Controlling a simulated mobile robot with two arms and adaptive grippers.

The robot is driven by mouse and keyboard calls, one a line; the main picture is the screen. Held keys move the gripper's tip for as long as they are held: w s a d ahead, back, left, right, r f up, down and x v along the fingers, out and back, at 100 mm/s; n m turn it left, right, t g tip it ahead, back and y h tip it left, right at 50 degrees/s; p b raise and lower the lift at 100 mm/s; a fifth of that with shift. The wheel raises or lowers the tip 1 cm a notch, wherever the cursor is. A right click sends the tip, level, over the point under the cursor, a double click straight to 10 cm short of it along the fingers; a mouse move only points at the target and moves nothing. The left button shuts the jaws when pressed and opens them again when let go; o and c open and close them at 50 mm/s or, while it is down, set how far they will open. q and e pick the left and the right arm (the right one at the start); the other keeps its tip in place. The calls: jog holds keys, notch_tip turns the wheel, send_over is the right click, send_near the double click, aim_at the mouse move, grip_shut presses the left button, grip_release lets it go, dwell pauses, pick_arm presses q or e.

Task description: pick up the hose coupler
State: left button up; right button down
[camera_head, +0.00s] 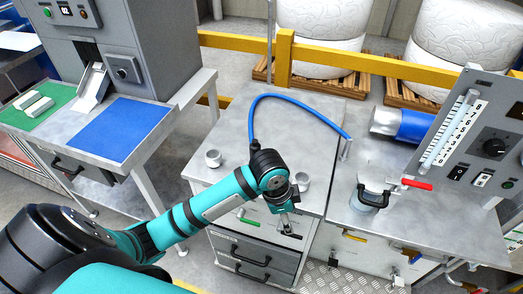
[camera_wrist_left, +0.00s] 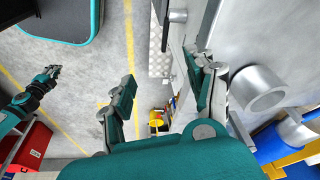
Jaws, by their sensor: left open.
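A blue hose (camera_head: 287,97) arches over the grey bench top in the head view. Its right end has a slim grey metal coupler (camera_head: 345,150), upright near the gap between the two benches. The hose's other end runs behind my left arm and is hidden. My left gripper (camera_head: 289,228) is open and empty at the bench's front edge, left of and nearer than the coupler, well apart from it. In the left wrist view its two fingers (camera_wrist_left: 160,68) are spread with nothing between them. My right gripper (camera_wrist_left: 53,72) is small at the left there; its jaws are unclear.
A yellow rail (camera_head: 330,57) runs behind.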

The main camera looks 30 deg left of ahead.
aim_at(255, 143)
pick_arm(q)
jog(key=w+a+r+m+g+y, duration=0.15)
jog(key=w+a+r, duration=0.25)
jog(key=a+r, duration=0.55)
jog(key=w+a+r+m+g+y, duration=0.1)
jog(key=w+a+r+m, duration=0.4)
jog(key=r, duration=0.8)
jog(key=f+p, duration=0.1)
jog(key=f, duration=0.2)
jog(key=f+n+p, duration=0.1)
jog(key=f, duration=0.3)
jog(key=a+f+n+p, duration=0.1)
jog(key=f, duration=0.3)
jog(key=shift+s+f+t+h, duration=0.25)
jog(key=shift+s, duration=0.05)
notch_tip(255, 143, down, 4)
jog(key=shift+w+f+p, duration=0.1)
jog(key=shift+p, duration=0.9)
jog(key=shift+f, duration=0.6)
grip_shut()
